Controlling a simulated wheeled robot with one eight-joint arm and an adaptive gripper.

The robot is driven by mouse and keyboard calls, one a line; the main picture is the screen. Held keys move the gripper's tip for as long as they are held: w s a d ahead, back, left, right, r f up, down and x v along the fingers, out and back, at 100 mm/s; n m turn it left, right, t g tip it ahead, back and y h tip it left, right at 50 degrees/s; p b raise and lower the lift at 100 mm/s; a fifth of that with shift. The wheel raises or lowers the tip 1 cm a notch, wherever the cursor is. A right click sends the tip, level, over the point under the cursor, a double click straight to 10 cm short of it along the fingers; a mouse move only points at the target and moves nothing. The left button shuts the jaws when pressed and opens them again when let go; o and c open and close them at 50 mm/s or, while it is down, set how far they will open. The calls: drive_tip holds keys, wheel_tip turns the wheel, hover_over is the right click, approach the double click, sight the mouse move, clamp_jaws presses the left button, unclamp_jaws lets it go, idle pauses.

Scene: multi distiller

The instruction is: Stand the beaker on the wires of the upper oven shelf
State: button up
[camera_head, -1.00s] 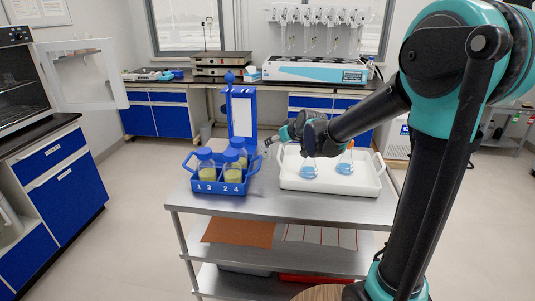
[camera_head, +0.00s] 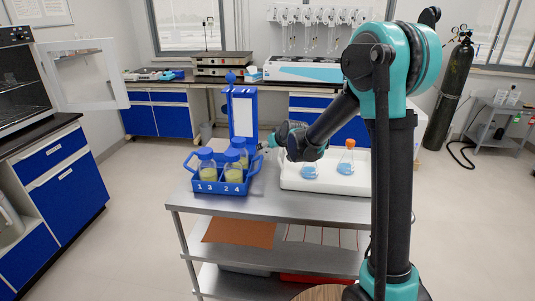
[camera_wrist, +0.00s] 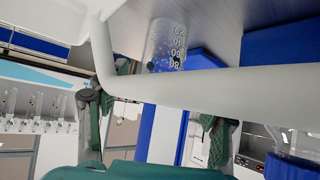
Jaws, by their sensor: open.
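A clear graduated beaker (camera_wrist: 165,45) shows in the wrist view, upside down in the picture, beyond the white tray's rim. In the head view I cannot make it out clearly near my gripper. My gripper (camera_head: 274,141) is open and low over the cart, between the blue bottle crate and the white tray. Its two green-padded fingers show left and right in the wrist view (camera_wrist: 160,97), with the beaker beyond the gap and not held. The oven (camera_head: 20,80) stands at far left with its door (camera_head: 85,75) open. Wire shelves show dimly inside.
A white tray (camera_head: 325,184) holds flasks of blue liquid, one with an orange top (camera_head: 346,157). A blue crate (camera_head: 216,186) of capped bottles stands left of it on the metal cart (camera_head: 270,207). A blue stand (camera_head: 242,112) rises behind. Floor between cart and oven is clear.

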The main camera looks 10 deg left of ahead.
drive_tip(key=shift+w+a+f, duration=0.25)
drive_tip(key=shift+w+f, duration=0.2)
drive_tip(key=c, duration=1.4)
drive_tip(key=shift+r, duration=0.1)
